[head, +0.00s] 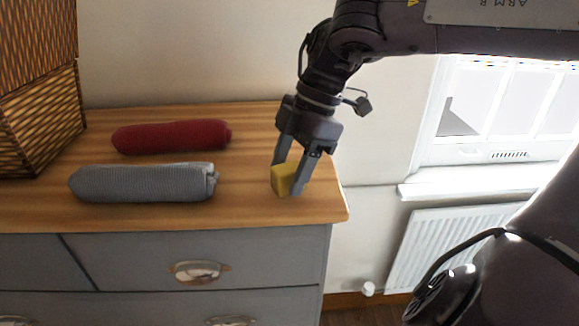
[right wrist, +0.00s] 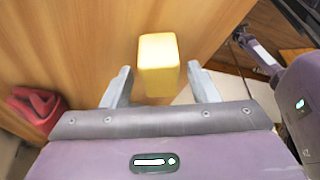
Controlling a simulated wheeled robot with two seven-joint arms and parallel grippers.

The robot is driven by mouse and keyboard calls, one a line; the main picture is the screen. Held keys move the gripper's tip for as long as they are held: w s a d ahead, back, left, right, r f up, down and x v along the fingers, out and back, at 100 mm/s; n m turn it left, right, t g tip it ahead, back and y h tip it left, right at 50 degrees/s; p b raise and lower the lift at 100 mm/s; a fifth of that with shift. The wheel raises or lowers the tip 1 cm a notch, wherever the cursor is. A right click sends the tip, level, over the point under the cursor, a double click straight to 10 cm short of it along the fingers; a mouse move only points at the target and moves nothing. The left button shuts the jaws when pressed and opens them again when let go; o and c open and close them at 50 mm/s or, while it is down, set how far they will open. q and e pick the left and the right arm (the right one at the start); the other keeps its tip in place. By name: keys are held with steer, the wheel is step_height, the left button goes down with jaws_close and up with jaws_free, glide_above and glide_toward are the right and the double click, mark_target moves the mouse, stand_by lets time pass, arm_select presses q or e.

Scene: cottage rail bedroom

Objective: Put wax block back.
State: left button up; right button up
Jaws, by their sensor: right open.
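The yellow wax block (head: 284,179) sits on the wooden top of the dresser, near its right front corner. My right gripper (head: 288,178) comes down from above with its fingers on either side of the block. In the right wrist view the block (right wrist: 158,62) stands between and slightly beyond the two open fingers (right wrist: 160,85), with a visible gap on each side. My left gripper is not in view.
A red rolled textile (head: 172,136) and a grey ribbed roll (head: 142,183) lie on the dresser top (head: 240,205) to the left. A woven basket (head: 40,125) stands at the far left. A radiator (head: 445,245) and window are at the right.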

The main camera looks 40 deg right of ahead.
steer(key=p+v, duration=0.1)
steer(key=v, duration=1.1)
